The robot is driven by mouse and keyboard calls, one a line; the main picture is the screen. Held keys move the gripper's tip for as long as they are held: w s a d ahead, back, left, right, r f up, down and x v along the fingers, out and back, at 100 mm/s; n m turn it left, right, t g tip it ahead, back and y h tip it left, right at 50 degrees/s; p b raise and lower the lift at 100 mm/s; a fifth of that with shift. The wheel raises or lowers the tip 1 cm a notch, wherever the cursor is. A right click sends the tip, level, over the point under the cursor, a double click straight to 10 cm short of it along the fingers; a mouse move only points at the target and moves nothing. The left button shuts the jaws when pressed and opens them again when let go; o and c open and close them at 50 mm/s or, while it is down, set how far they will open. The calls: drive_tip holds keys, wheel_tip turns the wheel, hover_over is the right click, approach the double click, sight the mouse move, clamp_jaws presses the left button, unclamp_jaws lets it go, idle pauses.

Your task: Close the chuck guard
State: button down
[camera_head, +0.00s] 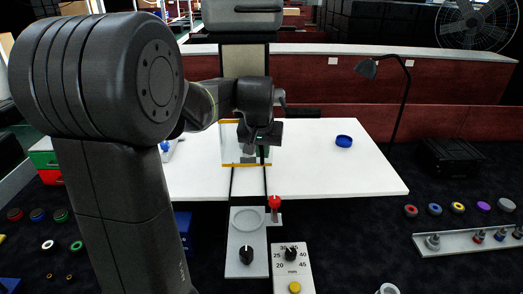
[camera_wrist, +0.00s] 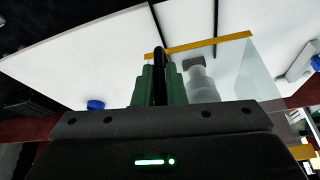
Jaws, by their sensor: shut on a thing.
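The chuck guard (camera_head: 230,145) is a clear panel with yellow strips along its top and bottom edges. It stands over the white table in the middle of the head view. In the wrist view its clear pane (camera_wrist: 255,75) and a yellow strip (camera_wrist: 205,45) show. My gripper (camera_head: 262,152) is at the guard's right side. In the wrist view its green fingers (camera_wrist: 159,85) are shut on a dark upright bar (camera_wrist: 159,58), which looks like the guard's handle. A grey cylindrical part (camera_wrist: 203,82), perhaps the chuck, shows beside the fingers; in the head view I cannot make it out.
A red-knobbed lever (camera_head: 274,203) and a dial panel (camera_head: 292,268) stand in front. A black lamp (camera_head: 390,90) rises behind the table. The table's right part is mostly clear.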

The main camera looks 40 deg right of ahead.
drive_tip(key=shift+w+d+r, duration=0.1)
drive_tip(key=shift+w+r, duration=0.05)
drive_tip(key=shift+r, duration=0.05)
drive_tip(key=c, duration=1.9)
unclamp_jaws()
drive_tip(key=shift+o, duration=0.7)
drive_tip(key=shift+w+d+f, duration=0.1)
drive_tip(key=shift+d+f, duration=0.05)
drive_tip(key=shift+d, duration=0.1)
drive_tip(key=shift+a, duration=0.1)
